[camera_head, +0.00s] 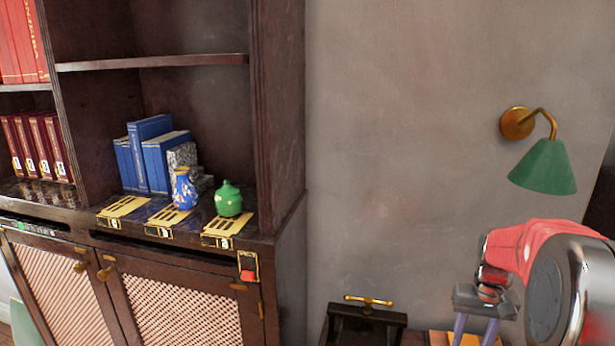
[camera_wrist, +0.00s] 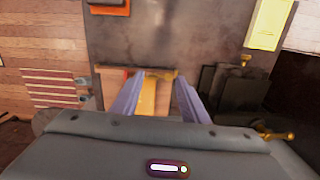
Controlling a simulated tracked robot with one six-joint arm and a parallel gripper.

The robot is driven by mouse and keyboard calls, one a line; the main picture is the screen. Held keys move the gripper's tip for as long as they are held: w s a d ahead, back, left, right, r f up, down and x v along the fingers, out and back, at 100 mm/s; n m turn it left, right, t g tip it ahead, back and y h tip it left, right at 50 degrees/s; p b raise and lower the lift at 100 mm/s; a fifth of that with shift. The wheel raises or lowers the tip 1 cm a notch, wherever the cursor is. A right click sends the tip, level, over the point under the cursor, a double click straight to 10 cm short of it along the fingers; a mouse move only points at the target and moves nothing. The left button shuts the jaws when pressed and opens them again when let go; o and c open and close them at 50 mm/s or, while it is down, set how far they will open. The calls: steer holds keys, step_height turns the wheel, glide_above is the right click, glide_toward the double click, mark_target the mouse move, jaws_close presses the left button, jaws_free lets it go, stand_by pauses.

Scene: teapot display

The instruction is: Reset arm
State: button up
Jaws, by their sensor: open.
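My gripper (camera_head: 476,330) is at the lower right of the head view, with its fingers pointing down and partly cut off by the bottom edge. In the wrist view its two purple-grey fingers (camera_wrist: 157,98) are spread apart with nothing held between them. My red and grey arm shows at the right of the head view. The gripper is well to the right of the shelf and apart from the pots on it.
A blue patterned vase (camera_head: 184,190) and a green lidded pot (camera_head: 229,199) stand on the cabinet shelf by yellow slotted plates (camera_head: 230,229). Blue books (camera_head: 150,155) stand behind. A green wall lamp (camera_head: 545,167) hangs above my arm. A dark box with a brass handle (camera_head: 366,318) stands below.

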steer(key=s+a+r+n+t, duration=0.1)
steer(key=s+a+r+t, duration=0.2)
steer(key=s+a+r, duration=0.3)
steer(key=s+a+r+n+t, duration=0.2)
steer(key=s+a+r, duration=0.4)
steer(key=s+a, duration=0.8)
steer(key=a, duration=0.2)
steer(key=shift+a+r+n+t, duration=0.3)
steer(key=shift+a+r+t, duration=0.05)
steer(key=shift+a+t, duration=0.05)
steer(key=shift+s, duration=0.1)
steer(key=shift+c, duration=0.2)
